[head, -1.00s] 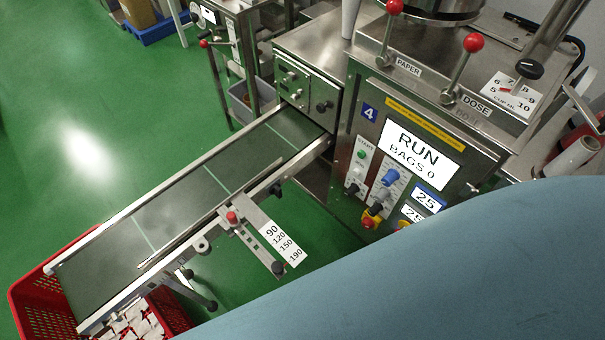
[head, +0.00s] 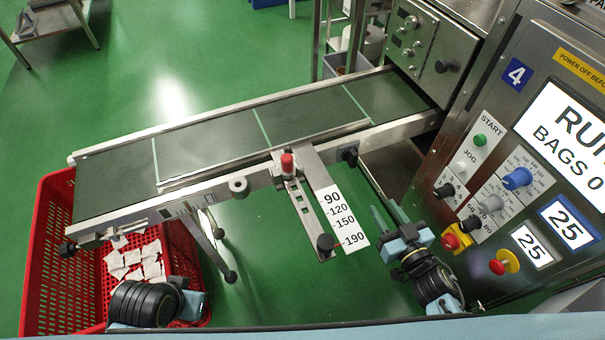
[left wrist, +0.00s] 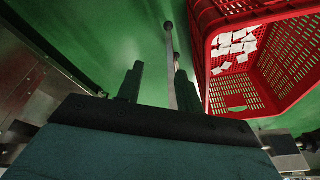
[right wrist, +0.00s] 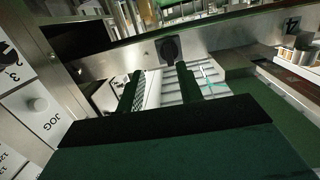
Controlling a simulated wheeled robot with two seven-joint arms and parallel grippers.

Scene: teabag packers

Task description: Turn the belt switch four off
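Machine four carries a blue "4" plate (head: 516,73) and a screen (head: 567,127) reading RUN, BAGS 0. Its green-belted conveyor (head: 205,139) runs left from it. The knob (right wrist: 170,49) also shows ahead of my right gripper in the right wrist view. My right gripper (head: 387,210) is open and empty, below the rail and left of the control panel. My left gripper (left wrist: 158,75) is open and empty beside the red crate; its fingers are hidden in the head view.
The panel has a green START button (head: 479,140), a blue knob (head: 517,178), black knobs and yellow-red stops (head: 456,238). A scale plate (head: 341,218) juts from the conveyor's front. The red crate (head: 45,235) with white bags stands under its left end. Green floor is open behind.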

